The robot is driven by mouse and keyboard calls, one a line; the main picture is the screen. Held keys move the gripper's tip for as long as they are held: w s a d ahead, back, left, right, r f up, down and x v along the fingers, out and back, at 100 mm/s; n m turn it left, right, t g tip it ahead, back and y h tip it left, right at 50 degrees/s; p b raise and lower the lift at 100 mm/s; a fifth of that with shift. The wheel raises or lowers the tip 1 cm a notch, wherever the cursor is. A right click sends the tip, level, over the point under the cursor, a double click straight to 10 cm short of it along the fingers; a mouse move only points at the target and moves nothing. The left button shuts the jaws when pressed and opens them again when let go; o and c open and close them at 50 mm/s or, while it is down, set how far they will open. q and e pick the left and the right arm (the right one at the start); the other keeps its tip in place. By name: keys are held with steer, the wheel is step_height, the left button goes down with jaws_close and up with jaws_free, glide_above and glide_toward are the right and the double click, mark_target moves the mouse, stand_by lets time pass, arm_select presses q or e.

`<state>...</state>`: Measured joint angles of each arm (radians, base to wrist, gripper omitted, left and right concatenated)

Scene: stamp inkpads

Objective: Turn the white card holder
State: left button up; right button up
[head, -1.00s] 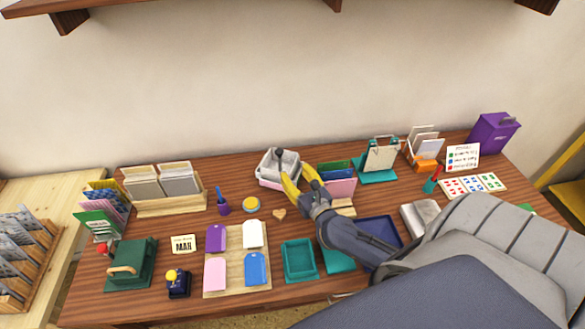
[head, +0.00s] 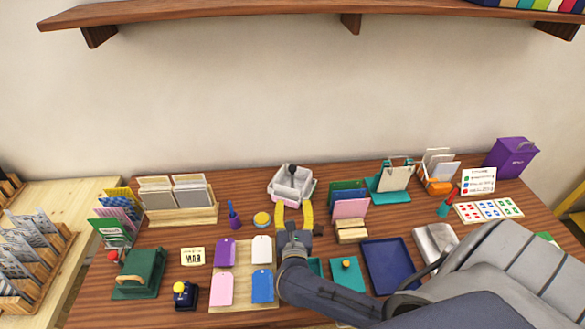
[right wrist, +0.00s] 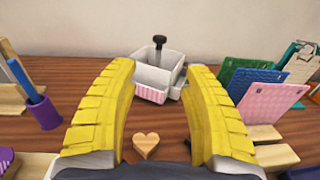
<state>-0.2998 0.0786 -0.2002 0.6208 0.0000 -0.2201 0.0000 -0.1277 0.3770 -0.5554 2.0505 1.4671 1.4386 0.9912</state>
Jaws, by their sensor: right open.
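A white holder (head: 281,186) stands at the back middle of the table. It has a pink ribbed part at its front and a dark-knobbed stick rising from it. It also shows in the right wrist view (right wrist: 154,76), between and beyond my fingertips. My right gripper (head: 293,206) has yellow padded fingers spread open and empty, in front of the holder and apart from it. In the right wrist view a wooden heart (right wrist: 146,145) lies on the table between the fingers; the gripper hides it in the head view. My left gripper is not in view.
Right of the gripper, a wooden rack (head: 351,231) holds pink, blue and green cards. To the left are a purple pen cup (head: 234,222) and a yellow-topped round pad (head: 262,219). A wooden board with tags (head: 215,258) lies near the front.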

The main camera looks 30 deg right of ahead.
mark_target(293, 170)
steer(key=x, duration=1.7)
steer(key=shift+w, duration=0.1)
steer(key=shift+c, duration=0.2)
jaws_close()
